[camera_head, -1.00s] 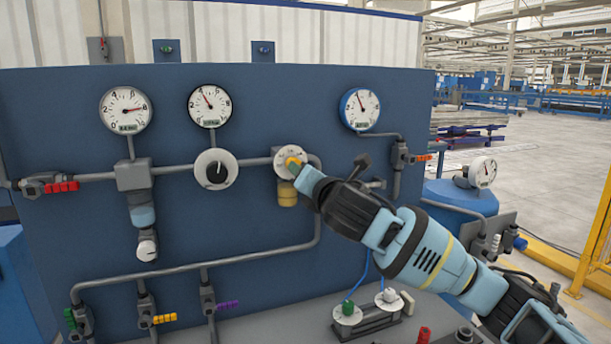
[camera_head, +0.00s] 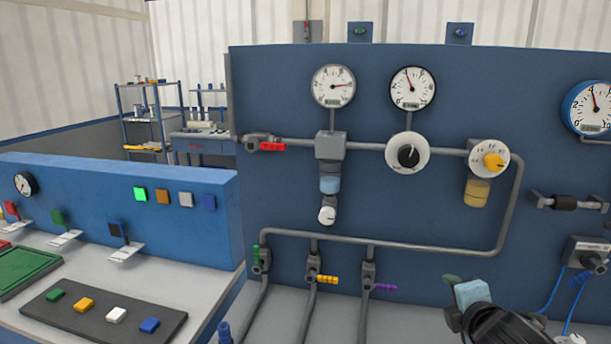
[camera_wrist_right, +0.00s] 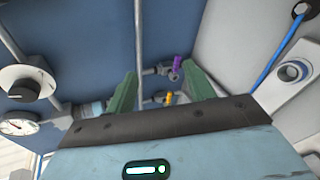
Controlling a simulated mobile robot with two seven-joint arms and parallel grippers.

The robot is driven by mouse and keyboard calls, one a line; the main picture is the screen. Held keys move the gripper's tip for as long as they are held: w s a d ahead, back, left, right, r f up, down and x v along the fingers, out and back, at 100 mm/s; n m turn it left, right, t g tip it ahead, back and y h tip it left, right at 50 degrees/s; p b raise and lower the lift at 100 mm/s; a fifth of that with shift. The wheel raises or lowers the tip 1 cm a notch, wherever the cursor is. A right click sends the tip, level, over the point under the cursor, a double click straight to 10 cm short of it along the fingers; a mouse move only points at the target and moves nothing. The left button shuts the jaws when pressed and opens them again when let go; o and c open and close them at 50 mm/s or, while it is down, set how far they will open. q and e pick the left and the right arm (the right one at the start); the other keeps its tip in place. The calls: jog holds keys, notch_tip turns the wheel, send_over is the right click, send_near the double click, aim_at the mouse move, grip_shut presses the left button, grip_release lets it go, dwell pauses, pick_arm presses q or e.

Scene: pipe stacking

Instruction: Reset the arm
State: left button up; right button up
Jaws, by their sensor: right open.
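My right gripper (camera_head: 462,290) shows at the lower right of the head view, in front of the blue panel (camera_head: 430,215) and below its pipes. In the right wrist view the green fingers of the right gripper (camera_wrist_right: 163,88) are spread apart, with nothing between them. The yellow knob on a white dial (camera_head: 490,160) is up and to the right of the gripper, apart from it. My left arm and gripper are not in view.
The panel carries gauges (camera_head: 333,86), a black knob (camera_head: 408,156) and valves with purple (camera_head: 384,287), yellow (camera_head: 327,280) and red (camera_head: 272,146) handles. A blue console (camera_head: 110,195) with coloured buttons stands at left. A connector block (camera_head: 588,251) with blue wires is at the right edge.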

jog(key=s+a+f+m+g+y, duration=0.1)
jog(key=s+a+f+m+g, duration=0.2)
jog(key=s+f, duration=0.5)
jog(key=s+a+f+m+g, duration=0.2)
jog(key=s+f+m, duration=0.3)
jog(key=s+f, duration=0.35)
jog(key=s+f+m+g, duration=0.3)
jog(key=s+f+m, duration=0.15)
jog(key=s, duration=0.55)
jog(key=s+f+m+g, duration=0.35)
jog(key=s+m, duration=0.25)
jog(key=s, duration=0.4)
jog(key=w+a+f+t+y, duration=0.2)
jog(key=w+a+f+t, duration=0.1)
jog(key=w+f+t, duration=0.3)
jog(key=shift+a+f+n+t, duration=0.15)
jog(key=shift+f+n+t, duration=0.3)
jog(key=shift+f+t, duration=1.05)
jog(key=shift+w+f+g, duration=0.1)
jog(key=shift+f+g, duration=0.35)
